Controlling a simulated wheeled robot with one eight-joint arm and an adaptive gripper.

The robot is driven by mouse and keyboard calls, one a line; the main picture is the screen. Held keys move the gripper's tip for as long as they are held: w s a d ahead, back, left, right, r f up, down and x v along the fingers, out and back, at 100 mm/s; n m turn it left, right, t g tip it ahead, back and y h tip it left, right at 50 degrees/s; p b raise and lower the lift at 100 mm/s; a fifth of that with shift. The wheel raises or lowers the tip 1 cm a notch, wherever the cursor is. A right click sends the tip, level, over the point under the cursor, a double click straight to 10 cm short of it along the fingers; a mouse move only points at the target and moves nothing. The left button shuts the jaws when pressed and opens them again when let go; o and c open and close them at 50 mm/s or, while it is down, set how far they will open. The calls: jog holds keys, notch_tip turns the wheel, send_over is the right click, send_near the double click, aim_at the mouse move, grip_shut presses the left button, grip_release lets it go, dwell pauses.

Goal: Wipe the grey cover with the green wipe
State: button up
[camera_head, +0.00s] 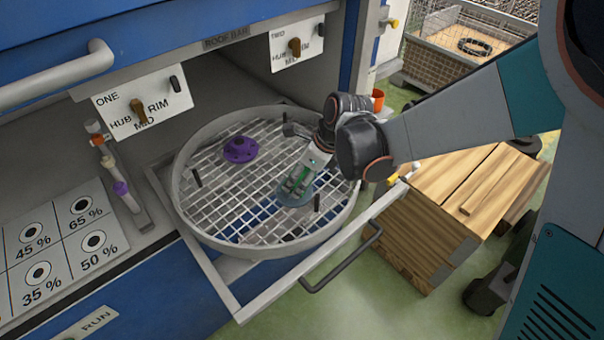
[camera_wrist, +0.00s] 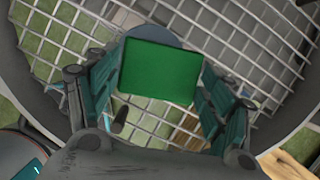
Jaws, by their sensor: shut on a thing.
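My gripper (camera_head: 297,186) points down over the round wire-mesh turntable basket (camera_head: 183,208), on its right side. It is shut on the green wipe (camera_wrist: 160,72), a flat green block between the two fingers in the wrist view. Only a little green shows between the fingers in the head view. A blue-grey disc (camera_head: 290,202), which looks like the grey cover, lies under the fingertips. Its edge shows behind the wipe in the wrist view (camera_wrist: 152,34). The wipe and fingers hide most of the disc. I cannot tell whether the wipe touches it.
A purple flanged part (camera_head: 240,149) sits on the mesh to the left. Dark upright pins, such as one (camera_head: 196,178), stand in the basket. The basket rests on a pulled-out frame with a black handle (camera_head: 342,258). A wooden crate (camera_head: 425,235) stands at right.

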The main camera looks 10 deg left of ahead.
jog(key=shift+s+a, duration=1.6)
jog(key=shift+s, duration=0.05)
jog(key=shift+w+d, duration=1.75)
jog(key=shift+w, duration=0.1)
jog(key=shift+s+a, duration=1.75)
jog(key=shift+s, duration=0.1)
jog(key=shift+r, duration=0.15)
notch_tip(320, 180, up, 8)
jog(key=p, duration=0.5)
